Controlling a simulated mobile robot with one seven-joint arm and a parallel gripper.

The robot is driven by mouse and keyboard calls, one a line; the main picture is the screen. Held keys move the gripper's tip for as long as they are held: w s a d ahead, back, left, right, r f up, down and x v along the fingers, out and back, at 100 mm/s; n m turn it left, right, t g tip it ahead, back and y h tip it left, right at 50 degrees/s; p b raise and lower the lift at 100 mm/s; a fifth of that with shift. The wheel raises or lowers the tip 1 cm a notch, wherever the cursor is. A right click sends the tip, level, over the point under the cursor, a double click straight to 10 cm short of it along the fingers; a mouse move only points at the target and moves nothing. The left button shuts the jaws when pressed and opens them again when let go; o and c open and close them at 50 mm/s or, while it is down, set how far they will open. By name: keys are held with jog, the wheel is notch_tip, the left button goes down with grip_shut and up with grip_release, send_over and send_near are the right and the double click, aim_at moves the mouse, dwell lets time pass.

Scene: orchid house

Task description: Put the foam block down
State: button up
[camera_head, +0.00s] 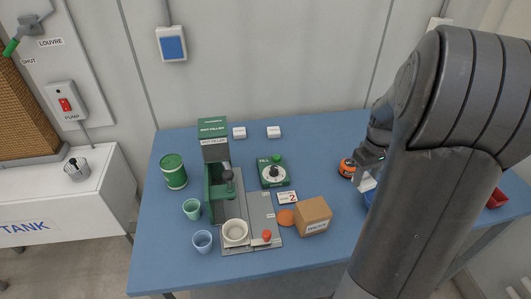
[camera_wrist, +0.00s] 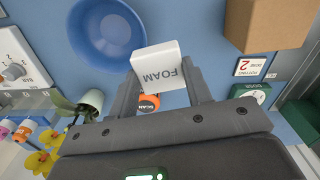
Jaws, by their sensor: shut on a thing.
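The foam block (camera_wrist: 165,66) is white, with the word FOAM on its face. In the wrist view it sits between the two fingers of my gripper (camera_wrist: 163,80), which is shut on it. In the head view the white block (camera_head: 367,182) shows at the end of my gripper (camera_head: 366,172), over the right part of the blue table (camera_head: 330,150). The blue bowl (camera_wrist: 108,28) is close beside the block in the wrist view; in the head view my arm hides most of it. The block looks held above the table, but its exact height is unclear.
An orange scanner (camera_head: 347,168) is just left of my gripper. A cardboard box (camera_head: 313,216), an orange disc (camera_head: 286,217) and a number 2 card (camera_head: 288,197) stand nearer the middle. The green FILL box (camera_head: 273,172) and pot filler (camera_head: 214,150) are farther left. A red tray (camera_head: 497,198) is far right.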

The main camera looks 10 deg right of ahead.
notch_tip(320, 180, up, 15)
jog(key=w+a+n, duration=0.4)
jog(key=w+a, duration=0.5)
jog(key=w, duration=0.2)
jog(key=n, duration=1.2)
send_over(171, 161)
notch_tip(171, 161, down, 12)
jog(key=shift+a+r, duration=0.1)
jog(key=shift+r, duration=0.15)
jog(key=shift+f, duration=1.95)
jog(key=shift+f, duration=0.1)
